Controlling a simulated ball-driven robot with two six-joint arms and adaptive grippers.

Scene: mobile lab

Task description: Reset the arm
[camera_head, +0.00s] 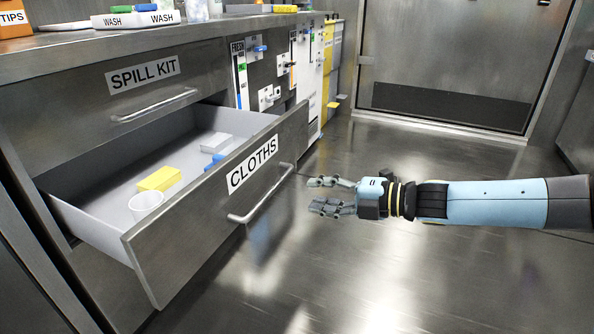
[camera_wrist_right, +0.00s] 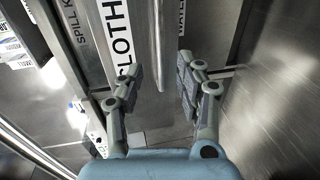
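My right gripper (camera_head: 330,195) reaches in from the right in the head view, on a light blue arm held level above the floor. Its two fingers are apart with nothing between them. It is just right of the handle (camera_head: 262,195) of the open drawer (camera_head: 190,240) labelled CLOTHS, and does not appear to touch it. In the right wrist view the fingers (camera_wrist_right: 160,90) are spread, with the CLOTHS label and the drawer handle beyond them. My left gripper is not in view.
The open drawer holds a yellow block (camera_head: 159,179), a white cup (camera_head: 146,204), and blue and white items. A shut SPILL KIT drawer (camera_head: 120,100) is above. The counter (camera_head: 100,40) carries WASH racks. Free floor (camera_head: 440,270) lies around my right arm. A metal door (camera_head: 450,60) stands behind.

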